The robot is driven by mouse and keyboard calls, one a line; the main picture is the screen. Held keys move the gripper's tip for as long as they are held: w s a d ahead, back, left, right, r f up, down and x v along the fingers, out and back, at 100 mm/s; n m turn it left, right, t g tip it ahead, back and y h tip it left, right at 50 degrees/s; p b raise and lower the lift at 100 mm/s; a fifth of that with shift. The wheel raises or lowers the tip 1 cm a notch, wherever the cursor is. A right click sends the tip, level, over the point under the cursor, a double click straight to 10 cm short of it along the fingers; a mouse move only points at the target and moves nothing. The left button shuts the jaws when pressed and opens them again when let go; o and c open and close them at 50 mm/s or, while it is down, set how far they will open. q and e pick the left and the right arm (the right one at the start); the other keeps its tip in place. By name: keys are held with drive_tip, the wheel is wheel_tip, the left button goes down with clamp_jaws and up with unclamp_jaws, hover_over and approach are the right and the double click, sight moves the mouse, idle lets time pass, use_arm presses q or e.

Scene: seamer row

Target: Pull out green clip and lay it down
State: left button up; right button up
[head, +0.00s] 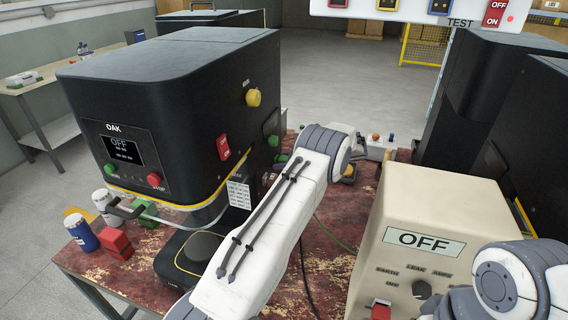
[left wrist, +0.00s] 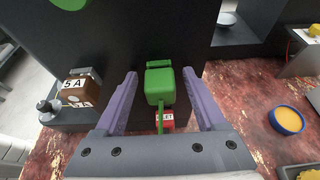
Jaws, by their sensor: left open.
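The green clip (left wrist: 159,88) sits against the dark side wall of the machine in the left wrist view, with a thin green strip hanging below it. A small red tag with white lettering (left wrist: 166,121) shows beneath it. My left gripper (left wrist: 160,75) is open, its two purple fingers on either side of the clip with gaps showing. In the head view, the black OAK machine (head: 165,95) reads OFF, and my left arm reaches along its right side; I cannot make out the fingers there. My right gripper is not in view.
A brown block marked "5 A" (left wrist: 80,92) sticks out left of the clip. A yellow-topped round container (left wrist: 287,120) stands on the worn red table (left wrist: 245,85) at right. A beige box reading OFF (head: 420,215) stands right of my left arm.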

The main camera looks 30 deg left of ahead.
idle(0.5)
use_arm(q)
clamp_jaws()
drive_tip(key=shift+d, duration=0.15)
drive_tip(key=shift+w+d+b, duration=0.1)
drive_tip(key=shift+w+d, duration=0.15)
drive_tip(key=shift+d, duration=0.65)
drive_tip(key=shift+w+d+b, duration=0.1)
drive_tip(key=shift+w+d, duration=0.15)
drive_tip(key=shift+d, duration=0.7)
drive_tip(key=shift+w+d+b, duration=0.1)
drive_tip(key=shift+w+d, duration=0.15)
drive_tip(key=shift+d, duration=0.65)
drive_tip(key=shift+f, duration=0.1)
